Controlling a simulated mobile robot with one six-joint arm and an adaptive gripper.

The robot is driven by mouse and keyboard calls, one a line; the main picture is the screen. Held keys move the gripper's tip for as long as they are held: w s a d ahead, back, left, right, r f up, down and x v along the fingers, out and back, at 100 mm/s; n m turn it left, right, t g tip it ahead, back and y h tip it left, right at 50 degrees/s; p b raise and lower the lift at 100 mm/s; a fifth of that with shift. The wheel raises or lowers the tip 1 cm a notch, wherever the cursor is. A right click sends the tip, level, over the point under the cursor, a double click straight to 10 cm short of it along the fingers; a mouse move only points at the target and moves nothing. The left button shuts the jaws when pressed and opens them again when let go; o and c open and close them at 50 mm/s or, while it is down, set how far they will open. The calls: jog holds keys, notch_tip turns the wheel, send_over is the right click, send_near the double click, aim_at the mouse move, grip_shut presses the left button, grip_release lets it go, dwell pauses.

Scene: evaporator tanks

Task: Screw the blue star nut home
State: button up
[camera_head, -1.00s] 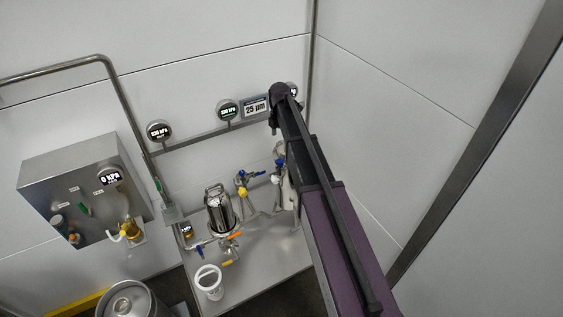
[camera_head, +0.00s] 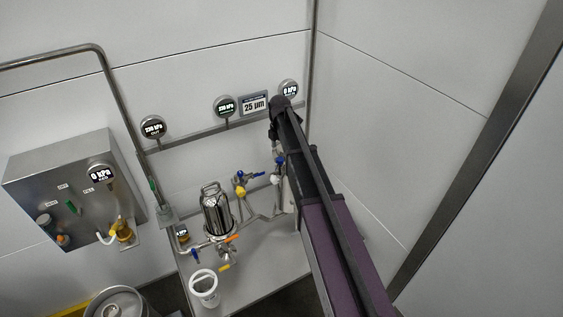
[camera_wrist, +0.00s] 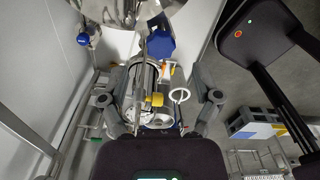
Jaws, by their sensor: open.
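In the wrist view a blue faceted knob (camera_wrist: 161,44), which looks like the blue star nut, sits at the upper middle, partly covered by grey metal parts. My gripper (camera_wrist: 160,98) is open, its two grey fingers wide apart at left and right. The knob shows above and between the fingers, not touching either; the depth between them is hard to judge. In the head view my arm covers my gripper and most of what lies behind it. A small blue part (camera_head: 280,161) shows at the arm's left edge; I cannot tell if it is the nut.
A steel filter housing (camera_head: 216,212) with pipes and blue- and yellow-handled valves (camera_head: 241,184) stands on the steel bench (camera_head: 262,250). A white cup (camera_head: 204,287) is in front. A control box (camera_head: 68,190) hangs at left. The wall at right is bare.

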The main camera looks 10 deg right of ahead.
aim_at(280, 158)
jog(key=shift+f+b, duration=1.9)
jog(key=shift+f, duration=0.3)
